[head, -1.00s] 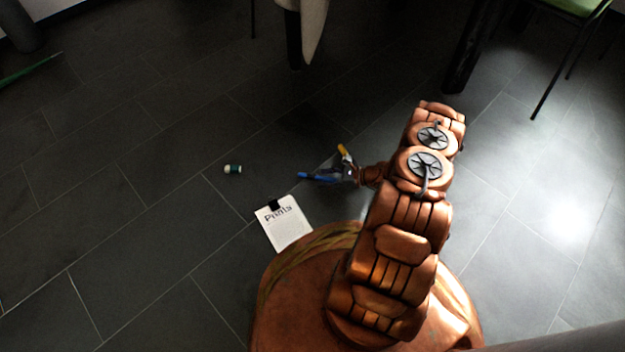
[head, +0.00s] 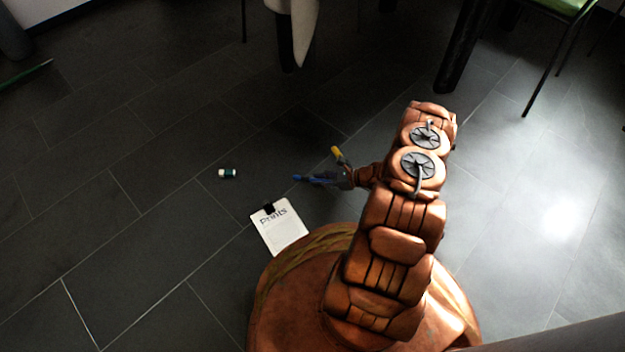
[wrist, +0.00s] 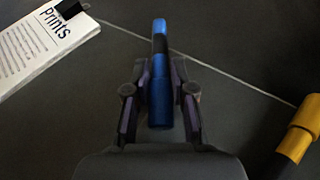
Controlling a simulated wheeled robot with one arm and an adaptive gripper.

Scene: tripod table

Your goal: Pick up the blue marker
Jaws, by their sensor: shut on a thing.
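The blue marker (wrist: 159,98), blue with a dark band, lies lengthwise between the two fingers of my gripper (wrist: 160,74) in the wrist view. The fingers are shut on it, one on each side, and its far end sticks out past them. In the head view the marker's blue end (head: 299,178) points left from my gripper (head: 328,180), low over the dark tiled floor. I cannot tell whether the marker still touches the floor.
A yellow and black object (head: 336,151) is close behind my gripper; it also shows at the wrist view's right edge (wrist: 307,112). A white clipboard marked "Prints" (head: 281,233) lies near my base. A small white and green bottle-like item (head: 228,173) lies left.

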